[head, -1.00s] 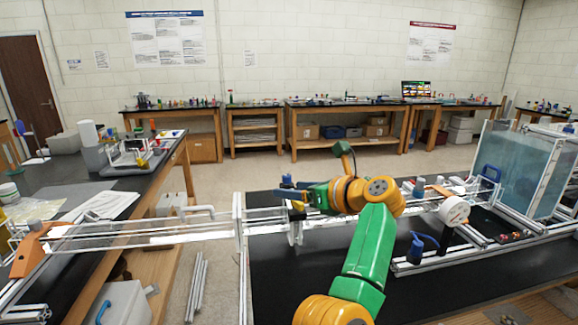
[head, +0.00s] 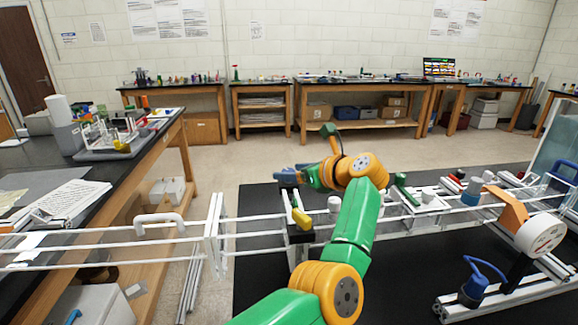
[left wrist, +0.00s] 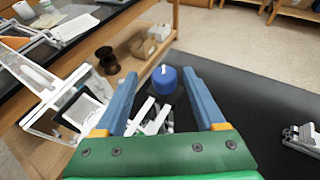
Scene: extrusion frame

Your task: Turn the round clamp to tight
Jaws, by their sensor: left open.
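A round blue knob (left wrist: 165,79) with a white mark on top, apparently the round clamp, shows in the left wrist view. It appears between the two blue fingers of my left gripper (left wrist: 160,73). The fingers are open, one to each side of it, and no contact shows. White rails lie below the knob. In the head view my left gripper (head: 287,177) reaches over the rail frame (head: 270,235), near the bench's left edge. I cannot make out the knob there; the gripper may hide it. My right gripper is not in view.
A yellow handle (head: 300,216) stands on the frame just below my left gripper in the head view. A white round gauge (head: 540,234) and a blue-handled fitting (head: 475,287) are at the right. The black bench top (head: 400,275) has bare room in front.

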